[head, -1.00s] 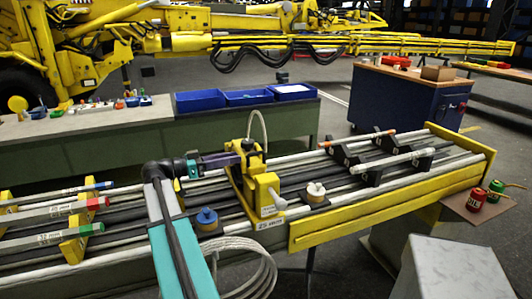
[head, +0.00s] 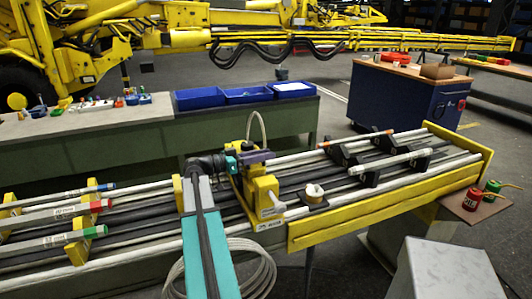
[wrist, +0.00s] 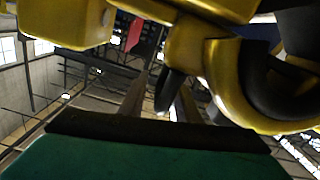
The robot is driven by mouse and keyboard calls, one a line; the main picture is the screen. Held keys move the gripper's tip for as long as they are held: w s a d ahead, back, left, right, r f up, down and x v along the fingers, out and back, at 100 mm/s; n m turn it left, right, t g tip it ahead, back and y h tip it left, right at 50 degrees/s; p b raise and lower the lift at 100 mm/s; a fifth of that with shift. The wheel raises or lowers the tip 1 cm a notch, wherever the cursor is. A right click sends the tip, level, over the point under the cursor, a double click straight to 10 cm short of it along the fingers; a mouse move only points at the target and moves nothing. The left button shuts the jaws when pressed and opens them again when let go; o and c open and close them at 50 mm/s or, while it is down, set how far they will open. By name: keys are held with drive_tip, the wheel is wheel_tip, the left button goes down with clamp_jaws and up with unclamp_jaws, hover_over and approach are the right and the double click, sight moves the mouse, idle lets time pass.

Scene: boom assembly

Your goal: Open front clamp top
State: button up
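The yellow front clamp (head: 262,192) stands across the rods of the boom bed, left of the yellow end plate. A thin pale hose loops above it. My gripper (head: 258,157) is at the clamp's upper part, reaching in from the left, and hides much of the top. I cannot tell whether it touches the top or how far the top is raised. In the wrist view, a yellow curved clamp piece (wrist: 222,85) with a dark round inside fills the upper right. The dark green edge below looks like part of my gripper. Both fingertips are not clearly visible.
A round pale-topped fitting (head: 313,193) sits just right of the clamp. A yellow end plate (head: 390,205) borders the bed. A coiled cable (head: 262,268) hangs in front, beside my arm. Blue bins (head: 246,95) stand on the bench behind. A red can (head: 473,199) stands at right.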

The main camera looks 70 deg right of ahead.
drive_tip(key=shift+s+d, duration=0.35)
drive_tip(key=shift+s, duration=0.1)
clamp_jaws()
drive_tip(key=shift+w+r, duration=0.1)
drive_tip(key=shift+w, duration=0.1)
